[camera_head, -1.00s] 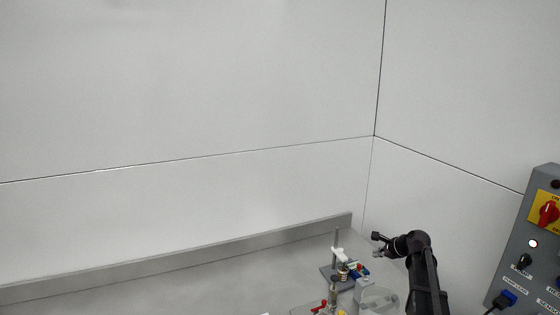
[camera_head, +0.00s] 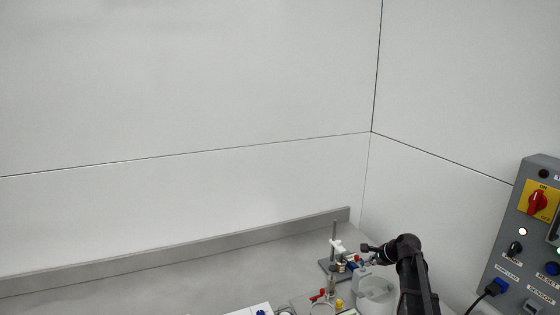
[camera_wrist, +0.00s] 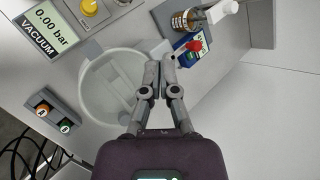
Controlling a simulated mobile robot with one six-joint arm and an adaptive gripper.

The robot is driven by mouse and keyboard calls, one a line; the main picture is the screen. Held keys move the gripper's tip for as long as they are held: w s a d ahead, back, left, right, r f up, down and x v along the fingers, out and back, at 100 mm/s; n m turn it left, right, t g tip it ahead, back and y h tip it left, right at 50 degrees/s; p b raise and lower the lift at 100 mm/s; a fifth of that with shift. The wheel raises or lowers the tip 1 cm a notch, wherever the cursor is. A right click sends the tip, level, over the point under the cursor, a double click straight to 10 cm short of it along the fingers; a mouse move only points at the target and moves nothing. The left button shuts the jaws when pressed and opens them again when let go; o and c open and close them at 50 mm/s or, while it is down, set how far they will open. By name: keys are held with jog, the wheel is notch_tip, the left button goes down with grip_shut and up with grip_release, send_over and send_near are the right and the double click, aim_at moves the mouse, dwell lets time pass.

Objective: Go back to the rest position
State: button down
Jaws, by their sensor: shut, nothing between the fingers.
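My gripper (camera_wrist: 158,75) is shut and empty in the wrist view, its fingertips together. It is over the edge of a round whitish translucent tank (camera_wrist: 107,98). In the head view my black arm rises at the lower right, with its wrist bent left above the same tank (camera_head: 374,290). The gripper's fingers are too small to make out there.
A stand with a white clamp (camera_head: 337,247) is behind the tank. A control panel (camera_head: 528,235) stands right.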

jog(key=s+a+f+n+g+h+b, duration=0.1)
jog(key=s+a+f+n, duration=0.3)
jog(key=s, duration=0.4)
jog(key=s+a+f+n+g+h+b, duration=0.2)
jog(key=s+a+f+n+g+b, duration=0.1)
jog(key=s+n, duration=0.4)
jog(key=s+a+f+n+g+h+b, duration=0.1)
jog(key=s+a+f+n+b, duration=0.3)
jog(key=s, duration=0.6)
jog(key=shift+s+a+f+n+g+h, duration=0.2)
jog(key=shift+a+f+n+g, duration=0.15)
jog(key=shift+a+f+n, duration=0.3)
jog(key=shift+s+a+f+n+g+h, duration=0.1)
jog(key=shift+a+f+n+g+h, duration=0.1)
jog(key=shift+a+f+n+g, duration=0.45)
jog(key=shift+s+a+r, duration=0.1)
jog(key=shift+s+a, duration=0.1)
jog(key=shift+s, duration=0.1)
